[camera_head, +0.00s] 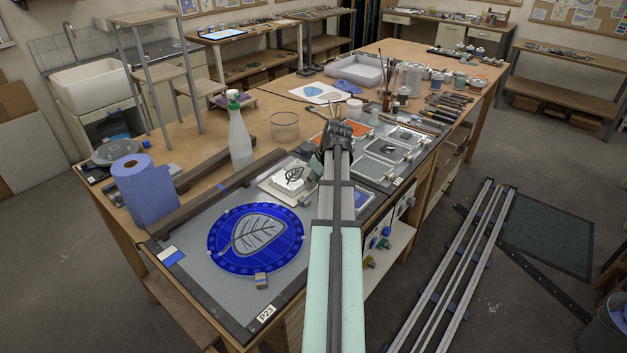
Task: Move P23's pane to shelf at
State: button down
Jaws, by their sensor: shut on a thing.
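A round blue glass pane (290,228) with a grey leaf on it lies flat on the grey board (222,285) at the front left of the bench. A label reading P23 (266,314) is at the board's front edge. My arm reaches up the middle of the view, to the right of the pane. Several shelves are in view, and I cannot tell which one the task names.
A blue paper roll (144,190) and a white spray bottle (238,138) stand behind the board. A stepped stand (160,74) is at the back left. An under-bench shelf (394,246) holds small items. Metal rails (455,270) run along the floor at right.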

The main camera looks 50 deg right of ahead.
jog(key=shift+f+b, duration=0.3)
jog(key=shift+f, duration=0.3)
dwell(1.6)
jog(key=c, duration=0.9)
grip_release()
jog(key=shift+o, duration=0.2)
jog(key=shift+r, duration=0.15)
jog(key=v, duration=1.1)
jog(key=shift+s+r, duration=0.15)
jog(key=shift+r, duration=0.2)
